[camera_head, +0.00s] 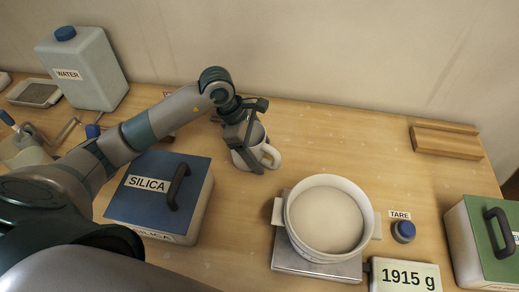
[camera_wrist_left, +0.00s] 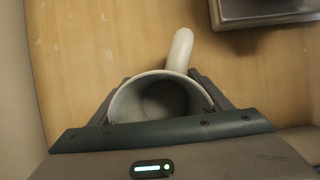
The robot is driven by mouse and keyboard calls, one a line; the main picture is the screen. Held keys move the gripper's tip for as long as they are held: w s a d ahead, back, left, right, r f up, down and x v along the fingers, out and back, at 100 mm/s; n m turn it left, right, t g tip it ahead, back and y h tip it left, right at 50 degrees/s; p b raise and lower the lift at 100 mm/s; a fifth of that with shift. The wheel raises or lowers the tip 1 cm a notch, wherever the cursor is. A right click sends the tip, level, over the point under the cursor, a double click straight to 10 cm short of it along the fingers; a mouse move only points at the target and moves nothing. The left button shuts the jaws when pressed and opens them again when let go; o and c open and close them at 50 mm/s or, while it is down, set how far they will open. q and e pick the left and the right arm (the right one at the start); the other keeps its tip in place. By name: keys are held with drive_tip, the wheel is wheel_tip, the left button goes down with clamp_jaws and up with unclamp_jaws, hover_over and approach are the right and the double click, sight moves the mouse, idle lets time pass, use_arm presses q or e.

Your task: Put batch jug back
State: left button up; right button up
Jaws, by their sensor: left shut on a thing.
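The batch jug (camera_head: 261,151) is a pale cup-like vessel with a handle, upright at the back middle of the table. My left gripper (camera_head: 243,150) is shut on it, with the fingers on either side of its body. In the left wrist view the jug (camera_wrist_left: 161,96) sits between the fingertips of my left gripper (camera_wrist_left: 160,98), its handle pointing away. Its inside looks empty. I cannot tell whether its base touches the table. My right gripper is not in view.
A white bowl (camera_head: 291,226) of pale powder stands on a scale (camera_head: 315,265) reading 1915 g. A blue-lidded SILICA box (camera_head: 150,205) lies below my left arm. A WATER canister (camera_head: 95,85), wooden block (camera_head: 445,142) and green-lidded box (camera_head: 480,235) stand around. The back middle right is clear.

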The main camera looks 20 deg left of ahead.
use_arm(q)
drive_tip(key=o, duration=1.6)
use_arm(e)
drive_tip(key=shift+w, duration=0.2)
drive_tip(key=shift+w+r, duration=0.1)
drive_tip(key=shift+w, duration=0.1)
use_arm(q)
drive_tip(key=shift+r, duration=0.2)
drive_tip(key=shift+v, duration=1)
drive_tip(key=b+v, duration=0.2)
drive_tip(key=v, duration=0.8)
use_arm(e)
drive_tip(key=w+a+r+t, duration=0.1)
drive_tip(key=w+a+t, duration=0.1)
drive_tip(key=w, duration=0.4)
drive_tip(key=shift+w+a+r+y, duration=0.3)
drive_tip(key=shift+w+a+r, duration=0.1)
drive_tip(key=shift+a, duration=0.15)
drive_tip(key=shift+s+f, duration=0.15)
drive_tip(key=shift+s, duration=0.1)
